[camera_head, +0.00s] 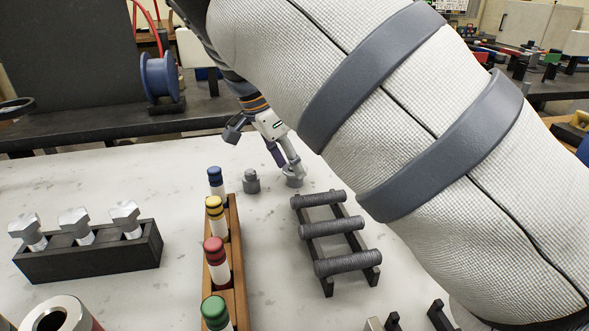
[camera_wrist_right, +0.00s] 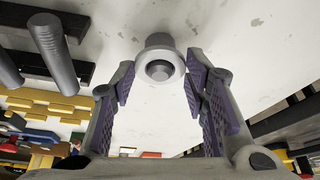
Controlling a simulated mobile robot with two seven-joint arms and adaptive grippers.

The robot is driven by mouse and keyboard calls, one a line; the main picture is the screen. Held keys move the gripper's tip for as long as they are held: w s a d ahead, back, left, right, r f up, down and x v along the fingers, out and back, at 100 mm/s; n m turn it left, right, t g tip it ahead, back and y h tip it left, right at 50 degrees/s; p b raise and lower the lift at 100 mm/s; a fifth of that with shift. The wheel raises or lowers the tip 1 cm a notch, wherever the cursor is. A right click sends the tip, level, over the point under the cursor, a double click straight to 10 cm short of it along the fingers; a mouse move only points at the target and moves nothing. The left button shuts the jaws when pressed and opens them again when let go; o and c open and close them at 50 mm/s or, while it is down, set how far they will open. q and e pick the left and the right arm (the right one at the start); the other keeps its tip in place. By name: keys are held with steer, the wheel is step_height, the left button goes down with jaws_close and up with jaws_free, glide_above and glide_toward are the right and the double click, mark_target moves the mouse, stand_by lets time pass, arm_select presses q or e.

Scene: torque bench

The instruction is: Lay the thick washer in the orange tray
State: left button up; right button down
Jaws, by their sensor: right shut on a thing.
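My right gripper (camera_head: 287,167) reaches down to the pale bench top beyond the bolt rack. Its purple-padded fingers (camera_wrist_right: 160,82) are shut on a thick grey ring, which I take for the thick washer (camera_wrist_right: 160,87). In the head view the washer (camera_head: 293,181) shows at the fingertips, low over or on the bench; I cannot tell which. A rounded grey part fills the ring's middle in the wrist view. A similar small grey piece (camera_head: 251,182) stands just left of the gripper. I cannot make out an orange tray. My left gripper is not in view.
A black rack (camera_head: 335,240) with threaded rods lies in front of the gripper. A wooden rack (camera_head: 238,245) with colour-capped pegs stands to its left. A dark block (camera_head: 90,260) holding silver bolts is farther left. Bare bench lies between them.

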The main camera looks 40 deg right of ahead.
steer(key=shift+r, duration=0.1)
steer(key=shift+r+p, duration=0.4)
steer(key=shift+r, duration=2.1)
